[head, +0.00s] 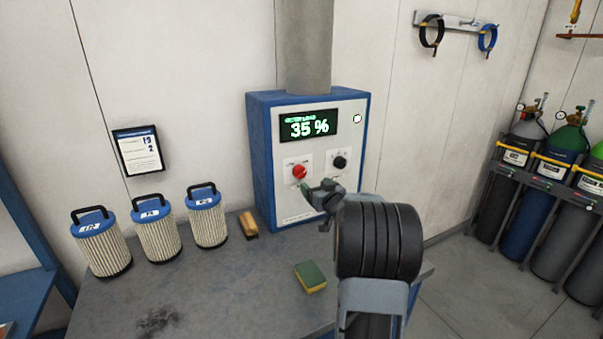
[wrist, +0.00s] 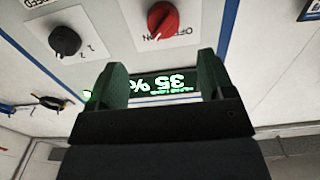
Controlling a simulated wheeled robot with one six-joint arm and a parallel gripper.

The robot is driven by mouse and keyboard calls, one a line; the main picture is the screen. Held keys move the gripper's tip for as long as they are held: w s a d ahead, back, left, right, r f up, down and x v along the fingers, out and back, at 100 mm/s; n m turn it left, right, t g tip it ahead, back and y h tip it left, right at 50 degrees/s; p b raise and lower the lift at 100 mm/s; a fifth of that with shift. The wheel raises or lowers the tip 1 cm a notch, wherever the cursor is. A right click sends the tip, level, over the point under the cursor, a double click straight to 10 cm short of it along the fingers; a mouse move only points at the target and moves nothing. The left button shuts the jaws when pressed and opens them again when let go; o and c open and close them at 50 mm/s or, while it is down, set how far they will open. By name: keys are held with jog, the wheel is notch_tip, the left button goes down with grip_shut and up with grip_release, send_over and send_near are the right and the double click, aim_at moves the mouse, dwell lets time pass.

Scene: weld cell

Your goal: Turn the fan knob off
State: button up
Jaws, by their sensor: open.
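The blue and white control box (head: 261,150) stands on the bench against the wall. Its red knob (head: 299,172) is at the left of the front panel, and its black knob (head: 340,162) is to the right. My gripper (head: 317,187) is open and empty in front of the panel, just below and right of the red knob. The wrist view is upside down: the red knob (wrist: 163,18), with OFF and ON lettering, shows beyond the open fingers (wrist: 163,68). The black knob (wrist: 65,41) shows at left. Neither knob is between the fingers.
The display (head: 309,126) reads 35 %. Several pleated filters (head: 154,229), a brush (head: 248,224) and a sponge (head: 310,277) stand or lie on the bench (head: 220,300). Gas cylinders (head: 535,185) stand at right. A duct (head: 303,45) rises from the box.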

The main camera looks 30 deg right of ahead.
aim_at(302, 175)
jog(key=w, duration=0.3)
jog(key=w+p, duration=0.1)
jog(key=w, duration=0.2)
jog(key=w+d+p, duration=0.1)
jog(key=w, duration=0.2)
jog(key=shift+w, duration=0.35)
jog(key=c, duration=0.9)
